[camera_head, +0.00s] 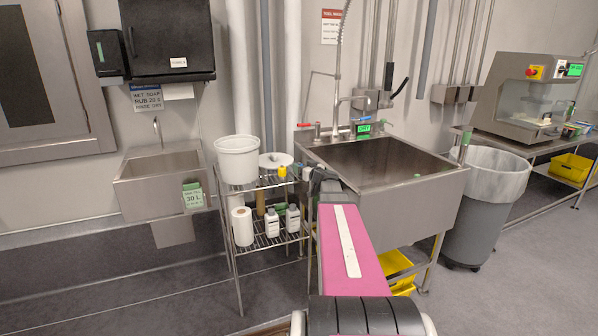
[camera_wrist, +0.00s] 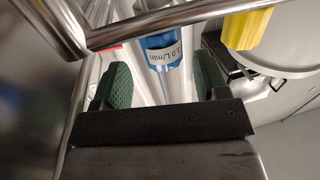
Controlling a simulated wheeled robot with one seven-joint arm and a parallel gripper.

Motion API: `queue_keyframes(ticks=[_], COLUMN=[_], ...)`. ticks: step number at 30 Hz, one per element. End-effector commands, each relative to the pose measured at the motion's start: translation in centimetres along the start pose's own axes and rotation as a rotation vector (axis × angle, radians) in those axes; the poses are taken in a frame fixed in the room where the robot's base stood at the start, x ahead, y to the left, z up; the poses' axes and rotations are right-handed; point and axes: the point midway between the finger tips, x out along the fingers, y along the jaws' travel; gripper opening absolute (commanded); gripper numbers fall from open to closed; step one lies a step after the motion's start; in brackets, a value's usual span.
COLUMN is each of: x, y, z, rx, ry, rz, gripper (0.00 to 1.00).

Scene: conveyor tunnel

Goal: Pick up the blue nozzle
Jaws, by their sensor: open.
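In the wrist view, the blue nozzle (camera_wrist: 160,41) shows as a blue band with a white label reading "1.0 L/min". It lies ahead of my gripper (camera_wrist: 163,84), in line with the gap between its two green fingertips. The fingers are apart, with nothing clamped between them, and a metal rail crosses in front of the nozzle's top. In the head view, my gripper (camera_head: 318,178) is a dark shape at the right side of the wire rack, beside the sink. I cannot make out the nozzle there.
The wire rack (camera_head: 262,183) holds a white bucket (camera_head: 238,162), a paper roll (camera_head: 243,226) and bottles. A yellow item (camera_wrist: 247,28) is close on the right in the wrist view. The steel sink (camera_head: 412,182) stands right of the rack. Open floor lies in front.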

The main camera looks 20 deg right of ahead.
Motion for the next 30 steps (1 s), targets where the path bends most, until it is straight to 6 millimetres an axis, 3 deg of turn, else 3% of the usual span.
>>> queue_keyframes(ticks=[9,18,23,30], x=[4.2,4.7,4.7,4.7], y=[-0.3,-0.5,-0.5,-0.5], z=[0.1,0.1,0.1,0.1], rx=[0.000,0.000,0.000,0.000], ry=[0.000,0.000,0.000,0.000], rz=[-0.001,-0.001,-0.001,-0.001], gripper=[0.67,0.67,0.15,0.14])
